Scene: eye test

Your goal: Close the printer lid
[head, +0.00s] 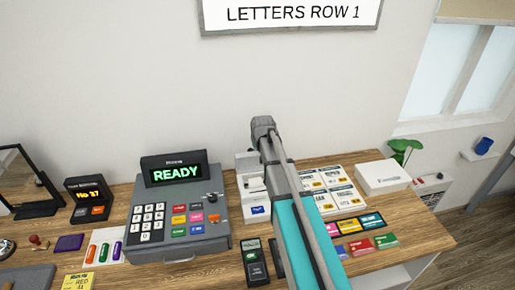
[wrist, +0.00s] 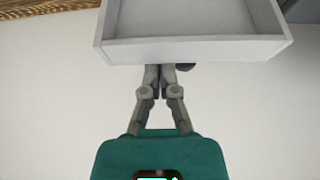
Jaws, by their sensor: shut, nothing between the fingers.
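A white printer (head: 256,212) stands on the wooden counter right of the cash register, partly hidden behind my arm in the head view. A pale upright panel at its back, which looks like its raised lid (head: 244,160), shows left of my arm. In the wrist view a light grey, shallow, hollow piece with a raised rim (wrist: 190,48), likely this lid, fills the top. My gripper (wrist: 160,68) is shut and empty, with its fingertips at the lower edge of that piece; I cannot tell whether they touch. The gripper is hidden in the head view.
The cash register (head: 180,215) stands close on the left. A card terminal (head: 255,262) lies in front of the printer. Label sheets (head: 325,188), coloured cards (head: 362,245) and a white box (head: 383,177) lie to the right. The wall (head: 330,100) rises behind the counter.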

